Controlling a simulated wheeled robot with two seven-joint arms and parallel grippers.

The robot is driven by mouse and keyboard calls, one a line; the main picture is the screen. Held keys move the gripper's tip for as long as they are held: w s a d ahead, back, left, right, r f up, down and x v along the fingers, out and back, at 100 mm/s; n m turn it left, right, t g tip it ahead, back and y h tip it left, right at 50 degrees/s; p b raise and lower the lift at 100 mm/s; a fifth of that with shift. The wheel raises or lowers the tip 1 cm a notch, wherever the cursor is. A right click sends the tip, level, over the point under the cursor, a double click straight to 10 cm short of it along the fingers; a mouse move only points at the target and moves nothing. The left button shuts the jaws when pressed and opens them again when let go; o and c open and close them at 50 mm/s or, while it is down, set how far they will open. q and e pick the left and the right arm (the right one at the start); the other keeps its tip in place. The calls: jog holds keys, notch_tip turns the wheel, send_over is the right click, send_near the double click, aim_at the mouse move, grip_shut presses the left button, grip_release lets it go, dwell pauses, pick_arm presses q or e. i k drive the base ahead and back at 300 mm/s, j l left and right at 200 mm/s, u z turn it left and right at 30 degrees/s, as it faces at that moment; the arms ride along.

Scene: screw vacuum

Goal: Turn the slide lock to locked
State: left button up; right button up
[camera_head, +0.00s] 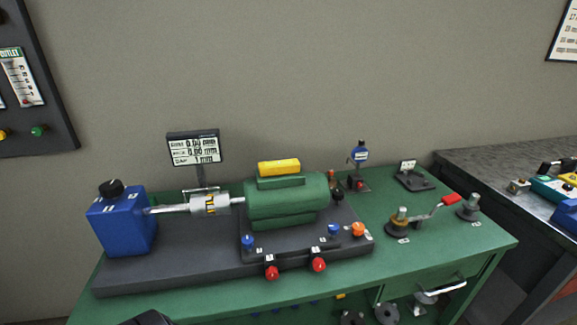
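A green cylindrical machine (287,201) with a yellow block on top (279,167) sits on a dark grey base (165,272) on the green table. Two red knobs, a left one (272,273) and a right one (319,265), stick out at the front of the base. Blue knobs (248,240) (333,229) and an orange knob (358,230) stand on it. I cannot tell which part is the slide lock or how it is set. Neither gripper shows clearly; only a small dark shape is cut off at the bottom edge.
A blue tank (121,221) with a black cap joins the machine by a silver shaft (172,209). A small display (195,149) stands behind. A red-handled lever (432,210) is at the right. The green table's (420,252) front right is clear. A grey bench (490,162) adjoins.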

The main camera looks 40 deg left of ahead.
aim_at(358, 228)
jog(key=u, duration=1.8)
jog(key=l+z, duration=0.55)
jog(key=z, duration=0.15)
jog(key=i+l+z, duration=0.15)
jog(key=z, duration=0.2)
jog(key=l, duration=0.15)
